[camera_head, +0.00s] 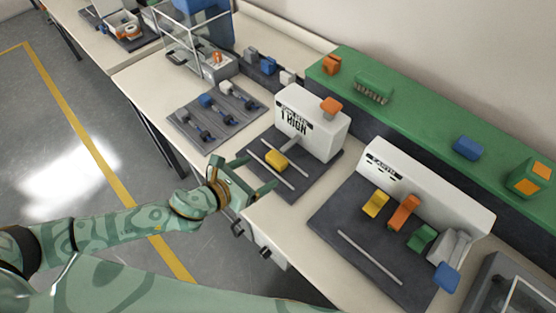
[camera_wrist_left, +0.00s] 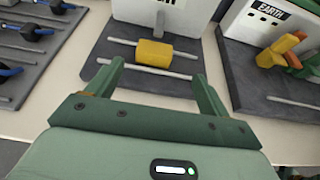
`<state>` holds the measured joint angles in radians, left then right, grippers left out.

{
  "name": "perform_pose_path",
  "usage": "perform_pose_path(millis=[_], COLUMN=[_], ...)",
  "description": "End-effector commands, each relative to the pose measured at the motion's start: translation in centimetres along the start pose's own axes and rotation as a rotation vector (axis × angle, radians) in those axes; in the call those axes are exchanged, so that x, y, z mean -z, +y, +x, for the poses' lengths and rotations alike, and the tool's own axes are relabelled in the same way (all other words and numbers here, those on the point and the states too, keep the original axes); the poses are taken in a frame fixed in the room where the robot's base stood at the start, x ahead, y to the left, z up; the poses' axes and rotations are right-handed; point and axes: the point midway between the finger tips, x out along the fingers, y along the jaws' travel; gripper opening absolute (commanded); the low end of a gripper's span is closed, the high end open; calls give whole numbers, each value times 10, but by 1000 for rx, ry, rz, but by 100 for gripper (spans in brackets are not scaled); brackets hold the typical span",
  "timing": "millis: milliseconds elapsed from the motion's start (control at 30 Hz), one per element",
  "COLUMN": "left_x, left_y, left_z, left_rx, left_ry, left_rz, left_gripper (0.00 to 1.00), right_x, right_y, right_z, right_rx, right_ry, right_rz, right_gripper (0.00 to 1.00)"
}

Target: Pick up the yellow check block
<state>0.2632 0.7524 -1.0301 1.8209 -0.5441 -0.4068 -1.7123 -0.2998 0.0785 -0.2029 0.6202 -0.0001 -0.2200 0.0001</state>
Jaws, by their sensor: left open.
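The yellow check block (camera_head: 277,159) lies on a dark grey mat between two thin pale rods, in front of a white box-shaped station (camera_head: 312,125) with a black label. In the left wrist view the yellow check block (camera_wrist_left: 154,53) sits just beyond my fingertips, between the rods. My left gripper (camera_head: 253,173) is open and empty at the near edge of that mat. Its two green fingers (camera_wrist_left: 159,70) are spread wider than the block, and a gap shows between them and it. My right gripper is not in view.
A second station (camera_head: 424,186) labelled EARTH, with yellow, orange and green levers, stands to the right. A grey tray with blue-handled parts (camera_head: 207,116) lies to the left. A green shelf (camera_head: 415,98) runs along the back, holding orange, green and blue objects.

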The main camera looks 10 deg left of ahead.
Motion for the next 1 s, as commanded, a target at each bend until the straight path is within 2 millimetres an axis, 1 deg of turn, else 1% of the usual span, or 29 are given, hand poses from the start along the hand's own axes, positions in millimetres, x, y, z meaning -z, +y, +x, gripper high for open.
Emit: perform_pose_path(millis=[33,100,267,467,533,667,833,867,900,967,1000], left_x=[1,1,2,7,6,5,4,4,4,4,4], left_y=[0,0,1,8,8,8,8,8,8,8,8], left_z=[11,21,32,64,73,81,81,81,81,81,81], left_rx=[0,0,0,0,1,1,0,0,0,0,0], left_ry=[-2,-1,0,0,-1,1,0,1,1,1,1], left_rz=[-2,-2,-2,-4,-4,-4,-4,-4,-4,-4,-4], left_gripper=[80,80,80,80,80,80,80,77,66,49,38], right_x=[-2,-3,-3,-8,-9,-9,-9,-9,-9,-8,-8], right_y=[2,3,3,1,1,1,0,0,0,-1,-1], right_z=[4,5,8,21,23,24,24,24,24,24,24], right_rx=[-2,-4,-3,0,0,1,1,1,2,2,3], right_ry=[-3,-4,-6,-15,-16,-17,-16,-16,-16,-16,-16], right_rz=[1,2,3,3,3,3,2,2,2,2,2], right_gripper=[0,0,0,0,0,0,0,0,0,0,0])
